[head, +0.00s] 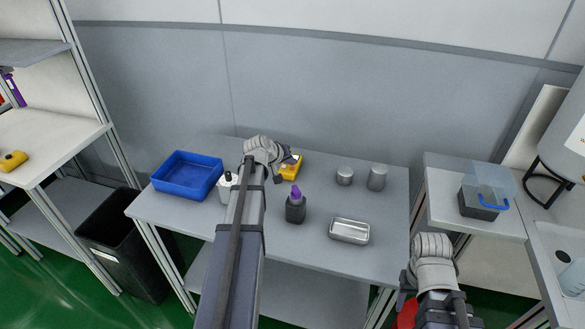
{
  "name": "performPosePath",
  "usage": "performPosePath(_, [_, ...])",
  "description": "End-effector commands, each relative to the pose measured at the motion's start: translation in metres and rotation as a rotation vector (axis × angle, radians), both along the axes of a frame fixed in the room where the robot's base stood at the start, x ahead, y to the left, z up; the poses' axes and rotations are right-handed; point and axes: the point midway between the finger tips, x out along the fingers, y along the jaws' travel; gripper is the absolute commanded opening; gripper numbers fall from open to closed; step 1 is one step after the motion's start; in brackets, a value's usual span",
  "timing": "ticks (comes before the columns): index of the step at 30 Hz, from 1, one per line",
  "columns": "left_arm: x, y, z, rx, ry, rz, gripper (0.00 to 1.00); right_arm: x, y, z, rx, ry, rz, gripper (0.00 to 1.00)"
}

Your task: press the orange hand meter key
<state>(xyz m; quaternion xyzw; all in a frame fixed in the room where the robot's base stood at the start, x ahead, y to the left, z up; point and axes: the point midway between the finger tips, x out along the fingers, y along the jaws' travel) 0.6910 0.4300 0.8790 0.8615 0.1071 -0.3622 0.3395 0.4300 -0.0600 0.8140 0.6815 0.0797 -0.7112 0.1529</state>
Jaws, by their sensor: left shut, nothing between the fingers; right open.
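The orange hand meter (291,170) lies on the grey table (320,202) toward the back, just right of my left gripper. My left arm reaches over the table, and its gripper (287,161) is shut and empty, over or against the meter's upper left part. It hides part of the meter, including the key; I cannot tell whether they touch. My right gripper (405,292) is open, low in front of the table's right front corner, away from the meter; its fingers show only partly.
A blue tray (187,194) and a white bottle (225,188) stand left of my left arm. A dark bottle with a purple cap (296,207), a metal tray (349,231) and two grey cylinders (344,176) (377,178) stand to the right. A black bin (120,245) is at left.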

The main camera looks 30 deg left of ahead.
Motion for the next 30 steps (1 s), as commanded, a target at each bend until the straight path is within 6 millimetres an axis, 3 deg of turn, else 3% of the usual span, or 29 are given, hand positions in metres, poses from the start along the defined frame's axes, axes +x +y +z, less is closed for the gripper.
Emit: performPosePath(30, [0.0, -0.0001, -0.0089, 0.0, 0.0, 0.0, 0.0, 0.0, -0.0001, -0.0089, 0.0, 0.0, 0.0, 0.5])
